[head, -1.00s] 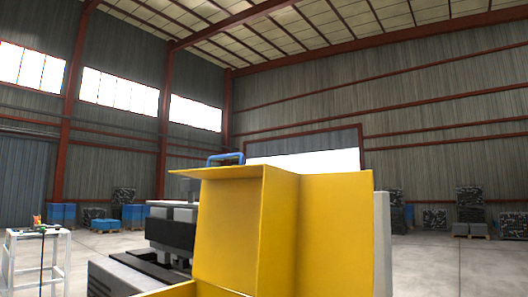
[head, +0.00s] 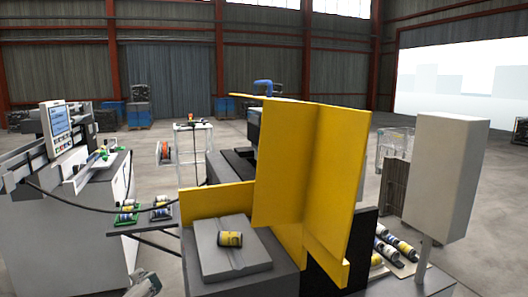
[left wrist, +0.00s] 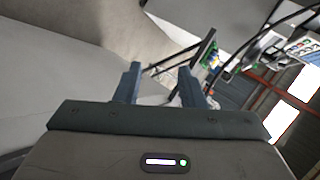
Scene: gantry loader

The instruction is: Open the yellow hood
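The yellow hood (head: 282,160) stands upright in the middle of the head view, its folded panels raised above the machine. Its blue handle (head: 263,84) is at the top edge. A grey block (head: 208,262) in front of it is uncovered and bears a yellow and dark can (head: 230,239). My left gripper (left wrist: 158,70) is open in the left wrist view, with nothing between its fingers. A part of my left arm (head: 145,285) shows at the lower edge of the head view, apart from the hood. My right gripper is not in view.
A grey box on a post (head: 446,175) stands to the right, with several cans (head: 392,245) below it. A bench with a screen (head: 60,128) stands at left. Small racks of cans (head: 143,216) sit between.

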